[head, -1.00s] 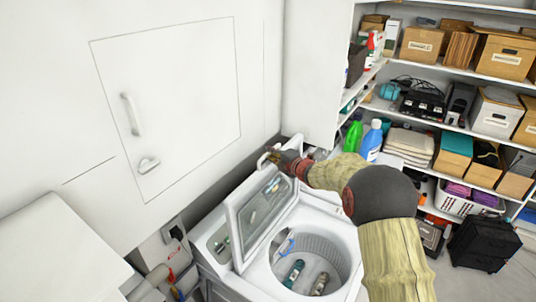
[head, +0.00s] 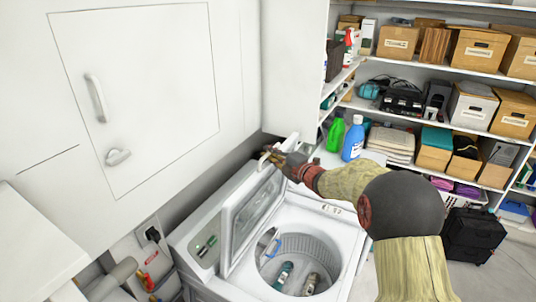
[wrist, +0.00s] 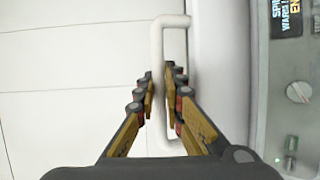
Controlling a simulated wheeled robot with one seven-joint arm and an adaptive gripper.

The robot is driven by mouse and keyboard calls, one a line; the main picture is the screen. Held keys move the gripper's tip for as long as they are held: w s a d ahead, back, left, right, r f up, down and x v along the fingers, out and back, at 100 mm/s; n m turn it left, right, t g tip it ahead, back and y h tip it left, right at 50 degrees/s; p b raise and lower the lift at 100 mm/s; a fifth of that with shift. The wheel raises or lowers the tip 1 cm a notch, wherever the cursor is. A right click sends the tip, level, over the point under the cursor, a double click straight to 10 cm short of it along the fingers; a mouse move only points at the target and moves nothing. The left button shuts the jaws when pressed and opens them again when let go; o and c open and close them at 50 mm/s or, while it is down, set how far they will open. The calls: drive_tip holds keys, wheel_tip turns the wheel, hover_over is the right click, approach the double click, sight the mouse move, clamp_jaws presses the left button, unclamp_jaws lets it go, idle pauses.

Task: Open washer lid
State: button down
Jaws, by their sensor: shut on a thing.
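The white top-loading washer (head: 340,235) stands with its lid (head: 252,208) raised, close to upright. The open drum (head: 335,268) shows below it with a few bottle-like items inside. My gripper (head: 270,155) is at the top far end of the lid. In the wrist view, my gripper (wrist: 160,92) has its fingers on both sides of the lid's white bar handle (wrist: 157,50) and is shut on it. The dial (wrist: 298,92) on the control panel shows to the right there.
A white wall with a handled cabinet door (head: 140,90) is at the left. Shelves with boxes (head: 480,50) stand at the right. A green bottle (head: 336,134) and a blue bottle (head: 353,140) stand behind my arm. A white surface (head: 35,245) is at the front left.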

drive_tip(key=c, duration=2.1)
unclamp_jaws()
drive_tip(key=shift+c, duration=0.2)
drive_tip(key=v, duration=1.2)
